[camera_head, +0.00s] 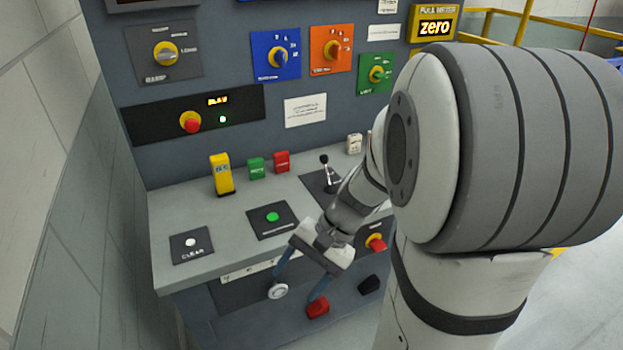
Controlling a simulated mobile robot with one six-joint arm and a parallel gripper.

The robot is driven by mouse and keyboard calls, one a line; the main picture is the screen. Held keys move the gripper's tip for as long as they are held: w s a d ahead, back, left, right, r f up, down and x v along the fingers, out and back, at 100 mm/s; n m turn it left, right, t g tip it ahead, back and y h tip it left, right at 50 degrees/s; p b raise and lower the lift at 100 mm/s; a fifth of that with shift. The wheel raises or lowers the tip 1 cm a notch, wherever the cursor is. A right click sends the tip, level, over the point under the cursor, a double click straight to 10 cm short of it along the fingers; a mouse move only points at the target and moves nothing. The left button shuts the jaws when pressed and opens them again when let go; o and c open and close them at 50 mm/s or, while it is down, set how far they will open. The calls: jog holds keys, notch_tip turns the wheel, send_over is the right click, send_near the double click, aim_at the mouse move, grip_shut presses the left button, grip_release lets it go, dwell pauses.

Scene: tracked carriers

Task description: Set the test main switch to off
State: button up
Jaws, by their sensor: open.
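No label reading "test main" is legible, so I cannot tell for certain which control is the test main switch. A similar red and yellow control (190,122) is on the black strip of the upright panel, beside a lit display and a small green light. My gripper (296,289) is open, its two blue fingers pointing down in front of the console's front face. A round silver knob (278,291) shows by the left fingertip and a red block (317,308) by the right one. Contact cannot be told.
The console top (215,217) carries a white CLEAR button (190,242), a lit green button (273,217), a yellow block (221,174) and a black lever (326,172). Rotary dials are on the upright panel. A wall (50,180) stands left. My arm hides the right side.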

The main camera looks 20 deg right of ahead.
jog(key=w+d+f+m+t+y+b, duration=0.2)
jog(key=w+d+f+m+t+y, duration=0.35)
jog(key=w+m, duration=0.2)
jog(key=m+t+h+b, duration=0.4)
jog(key=m+t+h, duration=0.85)
jog(key=m, duration=0.65)
send_near(378, 246)
jog(key=y, duration=0.1)
jog(key=w, duration=0.7)
jog(key=shift+w+d+f+t, duration=0.2)
jog(key=shift+w+f+t, duration=0.1)
jog(key=shift+w+f, duration=0.05)
jog(key=shift+c, duration=0.4)
